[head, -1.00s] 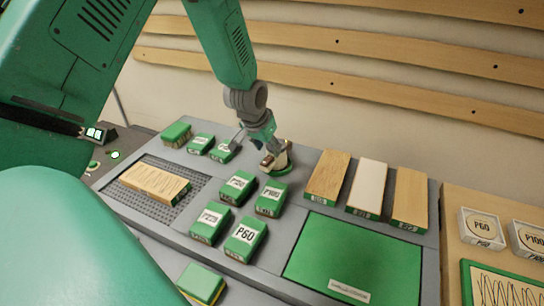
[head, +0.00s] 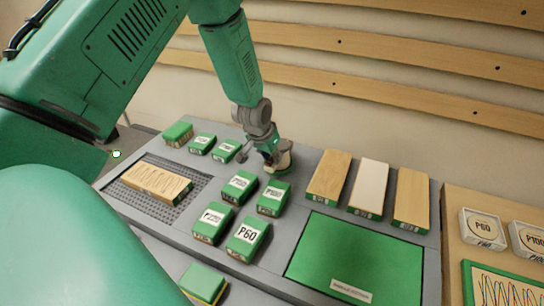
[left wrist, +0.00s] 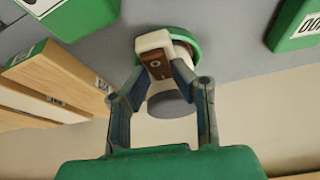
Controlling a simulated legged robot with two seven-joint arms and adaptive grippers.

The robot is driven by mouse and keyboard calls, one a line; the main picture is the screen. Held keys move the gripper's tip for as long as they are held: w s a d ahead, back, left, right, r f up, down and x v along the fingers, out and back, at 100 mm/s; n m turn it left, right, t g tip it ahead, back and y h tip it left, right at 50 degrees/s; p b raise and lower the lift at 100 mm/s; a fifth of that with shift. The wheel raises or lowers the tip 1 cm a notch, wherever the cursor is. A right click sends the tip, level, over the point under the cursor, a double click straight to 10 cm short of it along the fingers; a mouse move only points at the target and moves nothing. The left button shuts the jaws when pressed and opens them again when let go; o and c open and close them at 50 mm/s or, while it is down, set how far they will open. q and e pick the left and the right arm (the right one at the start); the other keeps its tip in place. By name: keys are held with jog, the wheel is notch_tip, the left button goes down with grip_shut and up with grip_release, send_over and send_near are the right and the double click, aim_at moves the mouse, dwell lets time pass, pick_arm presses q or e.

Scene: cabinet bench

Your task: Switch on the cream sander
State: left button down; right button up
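The cream sander (head: 283,160) stands at the back middle of the bench, on a green round base. My left gripper (head: 264,160) is right at it and hides much of it. In the left wrist view the sander's cream body (left wrist: 150,42) shows, with a brown panel bearing a small pale round mark. A dark grey cylinder (left wrist: 170,104) shows between the fingers of the left gripper (left wrist: 164,72). Those fingers are apart, their tips near the sander's sides; I cannot tell whether they touch it. My right gripper is not in view.
Green labelled blocks (head: 240,187) stand just in front of the sander, with several more to its left. Wooden and white boards (head: 368,187) lie to the right, behind a green mat (head: 355,262). A scribbled wooden board (head: 155,181) lies on a dark grid at left.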

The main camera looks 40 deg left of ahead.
pick_arm(q)
jog(key=shift+a+g+p, duration=0.4)
jog(key=shift+a+p, duration=0.15)
jog(key=shift+p, duration=0.05)
jog(key=shift+a+f+g, duration=0.15)
jog(key=shift+g, duration=0.25)
jog(key=shift+w+d, duration=0.1)
jog(key=shift+d, duration=0.25)
jog(key=c, duration=1.4)
grip_release()
jog(key=shift+a, duration=0.1)
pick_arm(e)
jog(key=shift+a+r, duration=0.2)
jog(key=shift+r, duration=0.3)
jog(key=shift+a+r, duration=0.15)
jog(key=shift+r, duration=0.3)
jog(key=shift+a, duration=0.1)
